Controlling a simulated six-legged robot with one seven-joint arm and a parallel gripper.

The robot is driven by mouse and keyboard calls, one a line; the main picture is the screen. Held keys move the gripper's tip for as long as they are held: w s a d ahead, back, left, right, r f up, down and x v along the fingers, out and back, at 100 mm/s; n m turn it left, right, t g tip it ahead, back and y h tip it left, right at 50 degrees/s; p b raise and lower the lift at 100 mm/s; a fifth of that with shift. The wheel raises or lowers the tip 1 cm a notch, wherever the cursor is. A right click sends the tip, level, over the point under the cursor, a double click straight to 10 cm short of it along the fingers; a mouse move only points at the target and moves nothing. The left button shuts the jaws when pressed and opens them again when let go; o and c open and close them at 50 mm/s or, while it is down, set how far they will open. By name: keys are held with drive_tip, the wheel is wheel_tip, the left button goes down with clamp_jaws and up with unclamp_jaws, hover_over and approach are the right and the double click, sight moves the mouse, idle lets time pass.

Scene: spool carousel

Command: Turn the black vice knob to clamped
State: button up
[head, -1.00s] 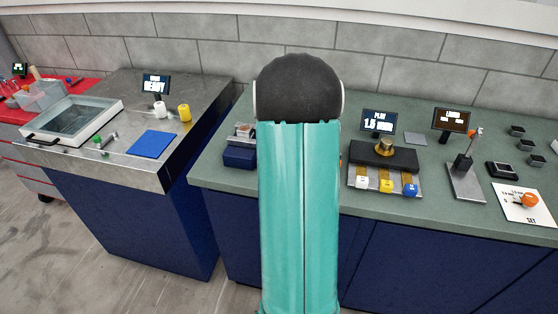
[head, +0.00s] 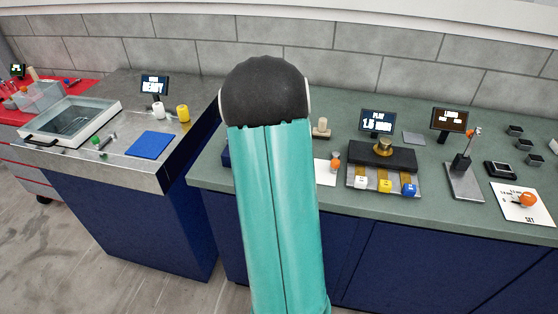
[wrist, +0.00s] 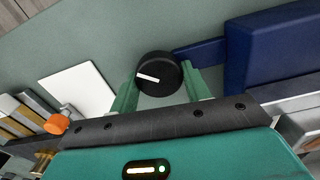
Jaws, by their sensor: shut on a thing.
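The black vice knob (wrist: 162,80) is round, with a white bar mark on its face, and shows near the middle of the wrist view. My gripper (wrist: 161,88) has one green finger on each side of it and is shut on it. The white bar lies nearly level, tilted slightly down to the right. The knob joins a blue vice (wrist: 268,55) at the right by a narrow blue piece. In the head view my arm hides the knob and my gripper; only a small edge of the blue vice (head: 225,155) shows.
A white card (wrist: 82,88) and an orange knob (wrist: 57,124) lie left of my gripper in the wrist view. In the head view, a beige peg-like object (head: 321,128) and a dark block with a brass knob (head: 383,148) stand right of my arm on the green bench (head: 420,225).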

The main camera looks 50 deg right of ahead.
drive_tip(key=shift+m, duration=1.1)
drive_tip(key=o, duration=1)
drive_tip(key=shift+r, duration=0.1)
wheel_tip(320, 180, up, 14)
drive_tip(key=shift+f, duration=0.2)
